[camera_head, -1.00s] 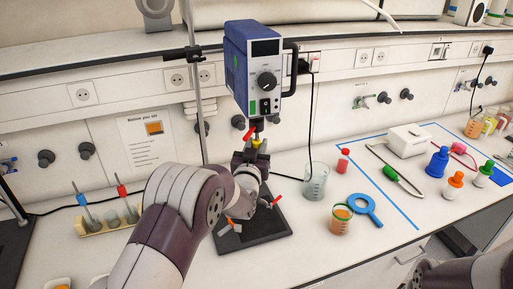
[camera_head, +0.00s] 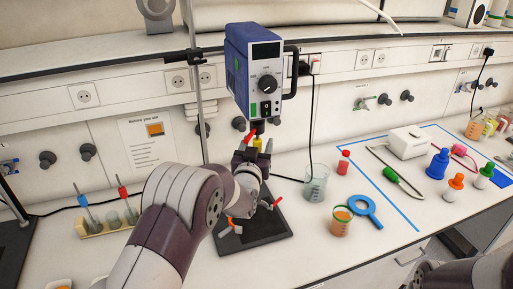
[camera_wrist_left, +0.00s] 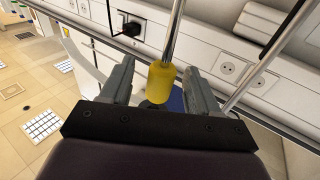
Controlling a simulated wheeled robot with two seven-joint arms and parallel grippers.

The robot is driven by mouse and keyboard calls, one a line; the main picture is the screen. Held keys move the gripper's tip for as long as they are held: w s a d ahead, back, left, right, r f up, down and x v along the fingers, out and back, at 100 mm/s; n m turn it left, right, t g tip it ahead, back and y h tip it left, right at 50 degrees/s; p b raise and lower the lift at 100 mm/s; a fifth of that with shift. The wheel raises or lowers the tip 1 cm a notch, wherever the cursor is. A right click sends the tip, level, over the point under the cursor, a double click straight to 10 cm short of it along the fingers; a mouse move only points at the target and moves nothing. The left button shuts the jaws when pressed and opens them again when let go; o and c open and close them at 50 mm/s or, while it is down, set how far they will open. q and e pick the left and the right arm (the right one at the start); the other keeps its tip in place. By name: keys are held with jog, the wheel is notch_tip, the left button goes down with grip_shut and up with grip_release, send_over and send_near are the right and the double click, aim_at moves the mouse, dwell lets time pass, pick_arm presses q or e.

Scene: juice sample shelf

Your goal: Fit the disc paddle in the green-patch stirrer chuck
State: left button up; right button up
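The blue stirrer (camera_head: 253,70) hangs on a stand and has a green patch (camera_head: 253,108) low on its front. Its dark chuck (camera_head: 257,126) sits below, beside a red lever (camera_head: 250,134). The yellow grip (camera_head: 257,143) of the paddle is right under the chuck. My left gripper (camera_head: 252,159) is just below and around it. In the left wrist view, the yellow grip (camera_wrist_left: 162,80) on a metal shaft (camera_wrist_left: 174,35) stands between my open fingers, with a gap on each side. The disc and the chuck's hold are hidden. My right gripper is out of view.
A dark base plate (camera_head: 255,232) with red-handled clamps lies under the stirrer. A tube rack (camera_head: 108,220) stands at the left.

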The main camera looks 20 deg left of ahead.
pick_arm(q)
jog(key=shift+s+f, duration=0.1)
jog(key=shift+s, duration=0.2)
jog(key=s+b, duration=0.5)
jog(key=s, duration=0.7)
jog(key=s+d+f+g+h, duration=0.1)
jog(key=s+f+g, duration=0.1)
jog(key=f+g, duration=0.3)
jog(key=s+d+f+g+h, duration=0.1)
jog(key=s+d+f+g, duration=0.15)
jog(key=f, duration=0.45)
jog(key=s+a+f+g, duration=0.1)
jog(key=s+f+g, duration=0.1)
jog(key=s+g, duration=0.3)
jog(key=s+a+f+m+g, duration=0.1)
jog(key=s+g, duration=0.4)
jog(key=s, duration=0.7)
notch_tip(320, 180, down, 2)
jog(key=shift+s+a+y, duration=0.3)
jog(key=shift+s+a, duration=0.1)
jog(key=shift+a, duration=0.2)
jog(key=shift+c, duration=0.2)
